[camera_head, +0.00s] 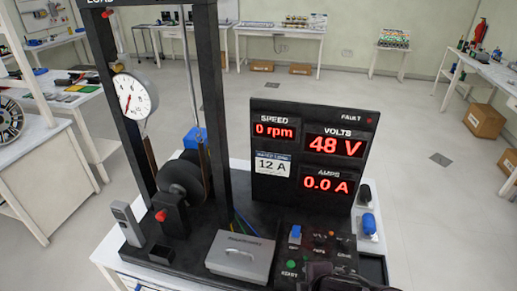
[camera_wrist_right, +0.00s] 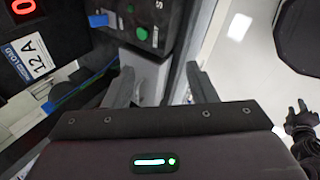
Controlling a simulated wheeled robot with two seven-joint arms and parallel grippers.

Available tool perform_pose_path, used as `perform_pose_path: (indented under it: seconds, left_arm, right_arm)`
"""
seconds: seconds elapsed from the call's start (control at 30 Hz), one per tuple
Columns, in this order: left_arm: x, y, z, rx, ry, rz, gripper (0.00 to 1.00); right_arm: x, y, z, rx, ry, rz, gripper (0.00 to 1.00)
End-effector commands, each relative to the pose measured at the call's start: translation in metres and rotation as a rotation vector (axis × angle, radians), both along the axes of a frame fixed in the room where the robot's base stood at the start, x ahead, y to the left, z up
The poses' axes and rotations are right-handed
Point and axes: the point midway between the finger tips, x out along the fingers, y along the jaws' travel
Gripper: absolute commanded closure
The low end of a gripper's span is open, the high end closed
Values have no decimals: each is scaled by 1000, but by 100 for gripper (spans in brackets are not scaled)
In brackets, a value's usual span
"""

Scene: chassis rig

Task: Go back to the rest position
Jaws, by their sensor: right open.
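My right gripper (camera_wrist_right: 163,84) is open, with nothing visible between its two grey fingers in the right wrist view. It is near the front right of the rig, by the control panel (camera_head: 315,246) with its green button (camera_head: 291,264) and blue switch (camera_head: 295,234). In the head view only a dark part of my right arm shows at the bottom edge, over the panel's front. The panel's green button (camera_wrist_right: 142,34) also shows in the right wrist view, beyond the fingers. My left gripper is not seen in the head view.
The display board (camera_head: 312,155) reads 0 rpm, 48 V and 0.0 A. A black frame with a round dial (camera_head: 134,97) stands to the left, and a grey lidded box (camera_head: 240,257) sits in front. Side tables and cardboard boxes (camera_head: 486,121) stand around open floor.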

Motion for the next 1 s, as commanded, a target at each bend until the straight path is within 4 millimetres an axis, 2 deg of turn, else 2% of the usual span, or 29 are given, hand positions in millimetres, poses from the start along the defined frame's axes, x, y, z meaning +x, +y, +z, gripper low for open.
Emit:
perform_pose_path:
  seconds: [0.07,0.2,0.47,0.63,0.8,1.0]
  left_arm:
    - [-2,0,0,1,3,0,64]
    - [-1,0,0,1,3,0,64]
    - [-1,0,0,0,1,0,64]
    - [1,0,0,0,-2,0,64]
    - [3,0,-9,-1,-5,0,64]
    - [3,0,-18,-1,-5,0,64]
  right_arm:
    - [-11,0,8,132,32,-214,48]
    - [-28,-17,17,295,93,-551,48]
    - [-68,-54,18,479,215,-1045,48]
    - [-99,-77,16,558,291,-1333,48]
    - [-84,-74,-37,538,296,-1312,48]
    - [-77,-72,-103,523,312,-1312,48]
